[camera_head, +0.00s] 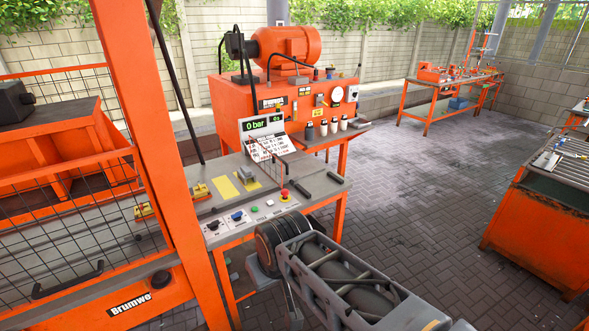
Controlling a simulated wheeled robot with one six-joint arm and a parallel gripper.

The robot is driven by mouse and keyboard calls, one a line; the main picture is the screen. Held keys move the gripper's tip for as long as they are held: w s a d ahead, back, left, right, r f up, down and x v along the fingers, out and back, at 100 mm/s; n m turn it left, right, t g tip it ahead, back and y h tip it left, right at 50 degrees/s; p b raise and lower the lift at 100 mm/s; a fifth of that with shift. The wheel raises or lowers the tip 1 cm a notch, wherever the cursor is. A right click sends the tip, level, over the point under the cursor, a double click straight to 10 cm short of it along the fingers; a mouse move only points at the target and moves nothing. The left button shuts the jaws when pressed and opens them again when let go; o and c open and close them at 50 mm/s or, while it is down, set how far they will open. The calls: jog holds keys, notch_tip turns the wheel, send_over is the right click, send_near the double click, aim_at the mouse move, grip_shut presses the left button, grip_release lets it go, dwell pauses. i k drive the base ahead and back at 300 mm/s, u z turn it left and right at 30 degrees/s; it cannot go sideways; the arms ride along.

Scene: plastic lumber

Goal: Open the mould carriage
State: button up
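The left machine has an orange post (150,130) and a black mesh guard (60,215) with a black bar handle (68,281) low on it. Behind the mesh is an orange ribbed body (55,145) with a dark top; I cannot tell for sure whether it is the mould carriage or whether it is open. A control bench (215,205) beside the post carries black levers, knobs and a red stop button (285,195). My arm reaches in from the bottom right, ending in view at a dark round joint before the bench. My gripper's fingers do not show.
An orange power unit (285,110) with a motor (288,48) and a 0 bar display (262,122) stands behind the bench. A tool table (450,80) stands far right, an orange-sided bench (535,230) at right. The paved floor (430,180) between is clear.

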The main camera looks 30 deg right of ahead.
aim_at(225, 190)
jog(key=z, duration=1.15)
jog(key=i, duration=1.1)
jog(key=u, duration=0.5)
jog(key=i, duration=0.7)
jog(key=u, duration=0.5)
